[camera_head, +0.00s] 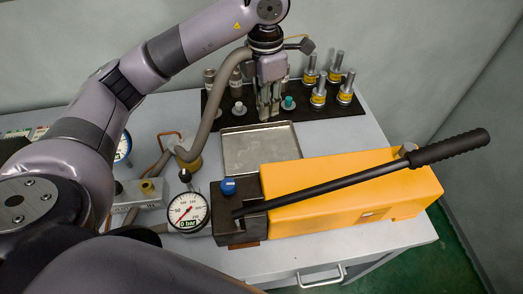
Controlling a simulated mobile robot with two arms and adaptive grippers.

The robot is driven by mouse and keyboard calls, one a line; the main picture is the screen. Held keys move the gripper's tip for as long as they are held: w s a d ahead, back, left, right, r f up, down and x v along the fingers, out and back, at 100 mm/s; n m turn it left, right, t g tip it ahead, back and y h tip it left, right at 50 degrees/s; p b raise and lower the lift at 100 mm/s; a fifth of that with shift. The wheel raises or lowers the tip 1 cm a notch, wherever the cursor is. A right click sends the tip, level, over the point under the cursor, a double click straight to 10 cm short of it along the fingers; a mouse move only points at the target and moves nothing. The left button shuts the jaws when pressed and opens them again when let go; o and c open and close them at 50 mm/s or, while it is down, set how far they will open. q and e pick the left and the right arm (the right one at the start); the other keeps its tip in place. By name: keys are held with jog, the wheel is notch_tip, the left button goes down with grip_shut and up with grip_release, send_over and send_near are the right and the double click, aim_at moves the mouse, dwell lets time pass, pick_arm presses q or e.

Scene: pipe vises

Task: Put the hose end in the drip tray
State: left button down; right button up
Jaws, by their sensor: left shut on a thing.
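The drip tray (262,150) is a shallow, empty grey metal tray on the bench, behind the yellow pump. The grey hose (207,118) rises from a fitting left of the tray and arches up to my left wrist, where it passes out of sight. I cannot tell the exact height above the bench. My right gripper is out of view.
A yellow hand pump (345,190) with a long black lever (370,170) stands in front and right of the tray. A pressure gauge (188,212) stands front left. Several metal fittings stand on the black rack (300,108) behind the tray.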

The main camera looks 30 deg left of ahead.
pick_arm(q)
notch_tip(320, 180, down, 19)
jog(key=p, duration=0.4)
jog(key=shift+f, duration=0.25)
jog(key=c, duration=1.8)
grip_release()
jog(key=shift+f+b, duration=0.2)
jog(key=shift+b, duration=0.1)
jog(key=shift+c, duration=0.2)
jog(key=o, duration=0.4)
jog(key=shift+o, duration=0.2)
jog(key=shift+r, duration=0.1)
